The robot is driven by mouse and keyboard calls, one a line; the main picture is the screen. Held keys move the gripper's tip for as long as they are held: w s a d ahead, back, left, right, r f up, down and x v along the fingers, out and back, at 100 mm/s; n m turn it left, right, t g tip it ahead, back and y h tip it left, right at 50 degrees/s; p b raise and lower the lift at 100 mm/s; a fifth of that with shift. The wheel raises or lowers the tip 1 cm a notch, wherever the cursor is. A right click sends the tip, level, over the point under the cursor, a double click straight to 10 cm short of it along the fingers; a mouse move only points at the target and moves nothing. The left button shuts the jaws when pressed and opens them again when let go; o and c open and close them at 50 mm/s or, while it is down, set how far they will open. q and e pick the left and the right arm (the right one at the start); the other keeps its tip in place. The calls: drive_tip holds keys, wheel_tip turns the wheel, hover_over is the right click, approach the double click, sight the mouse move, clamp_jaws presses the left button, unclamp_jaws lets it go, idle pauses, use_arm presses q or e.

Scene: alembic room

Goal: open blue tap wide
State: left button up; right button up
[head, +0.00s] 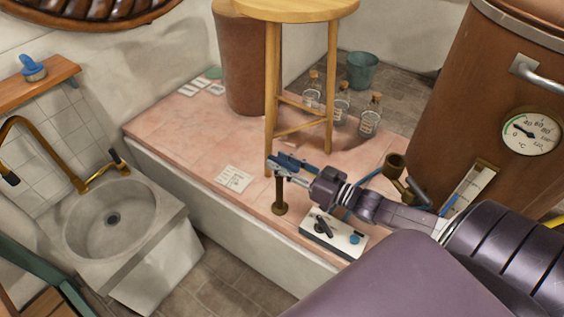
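A blue lever-like piece (292,161) shows at the top of a short brass post (280,196) on the pink tiled ledge. I take it to be the blue tap, but the view is small and crowded there. My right gripper (286,172) reaches in from the right, its fingertips at the blue piece and above the post. The fingers overlap the blue piece in the picture, so I cannot tell whether they touch it or how far they are apart. My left gripper is out of view.
A wooden stool (332,85) stands close behind my gripper. A brass cup-shaped fitting (394,166) and a copper vessel (460,95) stand right. A stone sink (120,225) is left.

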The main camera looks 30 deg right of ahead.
clamp_jaws()
drive_tip(key=shift+r+m+t+h+p, duration=0.25)
drive_tip(key=shift+m+h+p, duration=0.25)
drive_tip(key=shift+h+p, duration=0.45)
drive_tip(key=m+h+p, duration=0.1)
drive_tip(key=p, duration=0.1)
drive_tip(key=m+t+h+p, duration=0.1)
drive_tip(key=h, duration=0.1)
drive_tip(key=shift+a+m+p, duration=0.2)
drive_tip(key=shift+m+p, duration=0.1)
drive_tip(key=shift+p, duration=0.1)
drive_tip(key=m+h+p, duration=0.1)
drive_tip(key=h, duration=0.2)
drive_tip(key=shift+f+m, duration=0.15)
drive_tip(key=shift+m, duration=0.15)
drive_tip(key=shift+a+f+m+g+h+p, duration=0.1)
drive_tip(key=shift+m+g+h+p, duration=0.15)
drive_tip(key=shift+m+h+p, duration=0.9)
drive_tip(key=shift+h+b, duration=0.4)
drive_tip(key=shift+h, duration=0.2)
